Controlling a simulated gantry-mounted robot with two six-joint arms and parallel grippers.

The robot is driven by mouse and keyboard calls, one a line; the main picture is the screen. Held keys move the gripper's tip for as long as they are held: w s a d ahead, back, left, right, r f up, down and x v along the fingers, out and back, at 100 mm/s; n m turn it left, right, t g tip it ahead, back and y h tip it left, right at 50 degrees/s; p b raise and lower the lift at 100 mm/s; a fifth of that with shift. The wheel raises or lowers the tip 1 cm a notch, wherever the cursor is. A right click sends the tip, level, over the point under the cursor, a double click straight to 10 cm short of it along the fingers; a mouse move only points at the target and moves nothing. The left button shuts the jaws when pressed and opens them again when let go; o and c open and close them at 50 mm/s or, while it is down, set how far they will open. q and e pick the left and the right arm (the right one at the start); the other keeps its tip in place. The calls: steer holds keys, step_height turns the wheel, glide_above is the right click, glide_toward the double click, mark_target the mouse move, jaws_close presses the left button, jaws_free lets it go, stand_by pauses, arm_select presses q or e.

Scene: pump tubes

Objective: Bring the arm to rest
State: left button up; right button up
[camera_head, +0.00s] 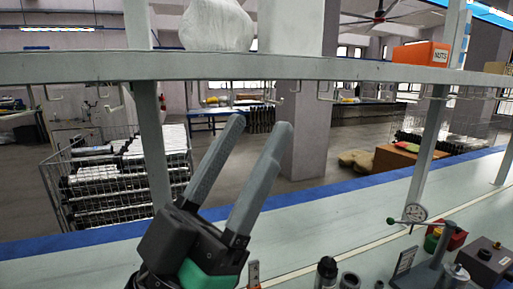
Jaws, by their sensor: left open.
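My left gripper (259,126) is in the lower middle of the head view, in front of the workbench. Its two long grey fingers point up and to the right and are spread apart, with nothing between them. The black and green gripper body is cut off by the lower edge of the view. My right gripper is not in view. No pump tube can be made out here.
The pale workbench (330,236) has a blue far edge. A shelf (300,68) crosses above it, carrying a white bag (215,25) and an orange box (420,54). A dial gauge stand (414,213), a dark box (484,262) and small parts crowd the lower right. A wire cart (110,175) stands behind.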

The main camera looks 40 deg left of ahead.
arm_select(q)
steer(key=shift+d+m+h, duration=0.3)
steer(key=shift+d+h, duration=0.25)
steer(key=shift+h, duration=0.25)
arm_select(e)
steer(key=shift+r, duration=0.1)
